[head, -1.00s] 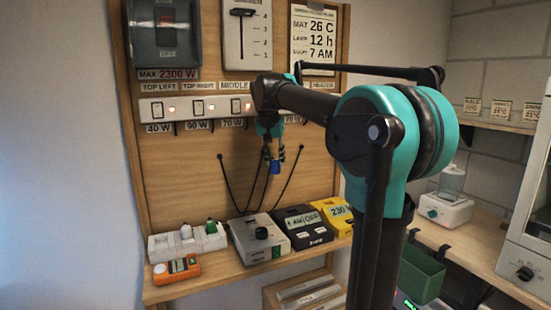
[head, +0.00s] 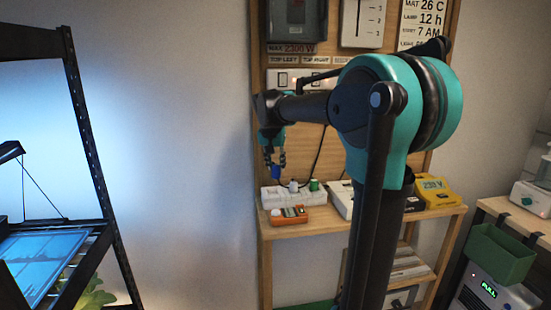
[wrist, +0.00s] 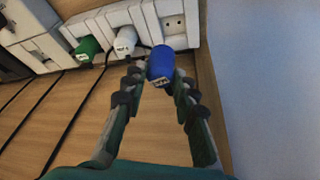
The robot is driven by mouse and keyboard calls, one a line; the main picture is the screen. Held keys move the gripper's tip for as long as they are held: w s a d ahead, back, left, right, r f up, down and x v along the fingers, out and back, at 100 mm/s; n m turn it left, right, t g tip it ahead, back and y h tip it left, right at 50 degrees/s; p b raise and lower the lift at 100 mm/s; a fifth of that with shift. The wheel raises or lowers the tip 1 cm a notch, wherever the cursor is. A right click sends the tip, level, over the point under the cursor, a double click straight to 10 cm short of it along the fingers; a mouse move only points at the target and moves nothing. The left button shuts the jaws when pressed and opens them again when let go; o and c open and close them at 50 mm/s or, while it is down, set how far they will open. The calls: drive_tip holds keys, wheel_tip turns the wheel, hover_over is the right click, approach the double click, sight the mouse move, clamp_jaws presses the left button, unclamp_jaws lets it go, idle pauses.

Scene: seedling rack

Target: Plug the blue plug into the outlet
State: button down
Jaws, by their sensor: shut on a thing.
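The blue plug (wrist: 161,64) is between the fingertips of my gripper (wrist: 158,82), which is shut on it. In the head view my gripper (head: 272,160) points down above the left end of a white outlet strip (head: 268,200). In the wrist view the strip has an open socket (wrist: 173,24) beyond the blue plug, which appears apart from it. A white plug (wrist: 125,40) and a green plug (wrist: 87,48) sit in the strip beside that socket. The blue plug's prongs are hidden.
An orange meter (head: 289,215) lies in front of the strip on the wooden shelf (head: 330,225). A yellow device (head: 435,190) stands at the right. Dark cords hang from the backboard. A black rack (head: 85,130) stands at the left.

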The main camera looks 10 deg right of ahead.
drive_tip(key=shift+s+a+f, duration=0.1)
drive_tip(key=shift+a+f, duration=0.15)
drive_tip(key=shift+f, duration=0.9)
drive_tip(key=shift+w+a+f, duration=0.1)
drive_tip(key=shift+a+f, duration=0.1)
drive_tip(key=shift+f, duration=1)
drive_tip(key=shift+s+a+f, duration=0.1)
drive_tip(key=shift+a+f, duration=0.15)
drive_tip(key=shift+f, duration=0.9)
drive_tip(key=c, duration=1.1)
unclamp_jaws()
